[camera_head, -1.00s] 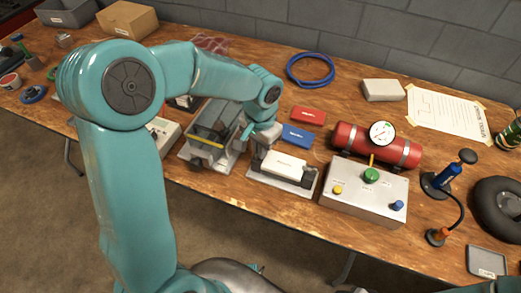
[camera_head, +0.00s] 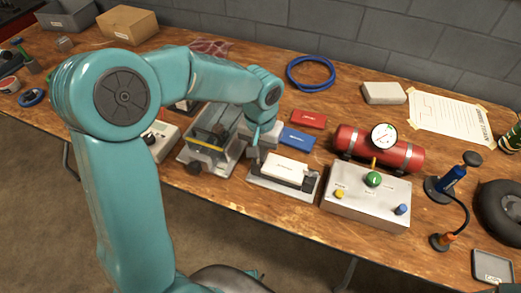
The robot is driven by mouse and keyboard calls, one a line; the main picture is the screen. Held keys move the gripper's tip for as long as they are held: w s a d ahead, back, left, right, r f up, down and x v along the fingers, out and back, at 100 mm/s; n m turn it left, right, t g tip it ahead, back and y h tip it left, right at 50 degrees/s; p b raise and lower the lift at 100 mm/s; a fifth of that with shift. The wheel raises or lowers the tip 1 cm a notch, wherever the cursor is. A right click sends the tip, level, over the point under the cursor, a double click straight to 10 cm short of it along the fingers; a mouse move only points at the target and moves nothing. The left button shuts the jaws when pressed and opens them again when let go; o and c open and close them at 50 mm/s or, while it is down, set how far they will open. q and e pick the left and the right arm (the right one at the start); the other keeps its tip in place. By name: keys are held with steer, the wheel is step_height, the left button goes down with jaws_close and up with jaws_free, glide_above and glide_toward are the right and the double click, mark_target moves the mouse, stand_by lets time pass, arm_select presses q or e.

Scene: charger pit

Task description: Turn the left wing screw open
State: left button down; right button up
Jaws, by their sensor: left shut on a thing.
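My left gripper (camera_head: 256,157) comes down from above at the left end of the metal holder (camera_head: 262,186). A white block (camera_head: 286,167) lies in this holder between dark end pieces. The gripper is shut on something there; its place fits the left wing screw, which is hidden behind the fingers. How far the screw is turned cannot be seen. My right gripper is not in view.
A clear-lidded box (camera_head: 212,135) stands close left of the gripper. Red (camera_head: 309,119) and blue (camera_head: 297,139) packs lie behind. A grey control box (camera_head: 366,195) and red cylinder (camera_head: 352,142) stand to the right. Bare wood lies in front of the holder.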

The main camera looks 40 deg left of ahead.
arm_select(q)
steer(key=shift+w+r, duration=0.15)
steer(key=shift+r, duration=0.05)
steer(key=c, duration=1.3)
jaws_free()
steer(key=shift+f, duration=0.1)
step_height(320, 180, up, 16)
steer(key=p, duration=0.2)
steer(key=shift+r+p, duration=0.2)
steer(key=shift+p, duration=0.15)
steer(key=shift+s, duration=0.3)
